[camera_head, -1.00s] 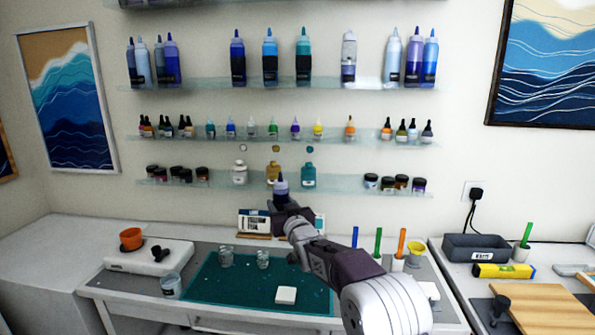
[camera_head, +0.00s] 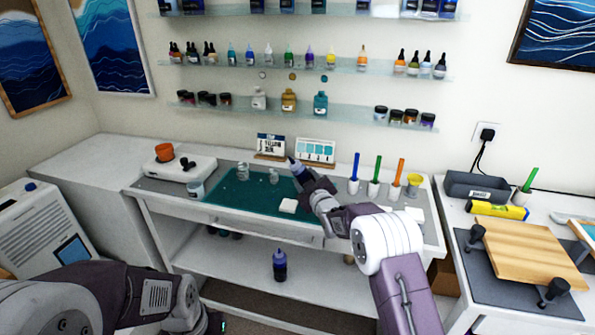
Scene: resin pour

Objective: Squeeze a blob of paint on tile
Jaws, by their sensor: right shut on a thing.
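A small white tile (camera_head: 289,205) lies on the teal mat (camera_head: 232,194) on the white table. My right gripper (camera_head: 310,183) is shut on a dark blue paint bottle (camera_head: 299,171). The bottle is tilted, with its tip up and to the left, and appears above the mat behind the tile in the picture. The gripper hides its lower part. My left gripper (camera_head: 208,322) is low at the bottom edge, away from the table top. Its fingers are too unclear to read.
Glass cups (camera_head: 243,171) stand on the mat's left side. Two cards (camera_head: 315,150) stand behind it. Colored sticks (camera_head: 376,170) and a yellow cup (camera_head: 414,181) are to the right. Another dark bottle (camera_head: 280,264) stands on the lower shelf. Bottles line the wall shelves.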

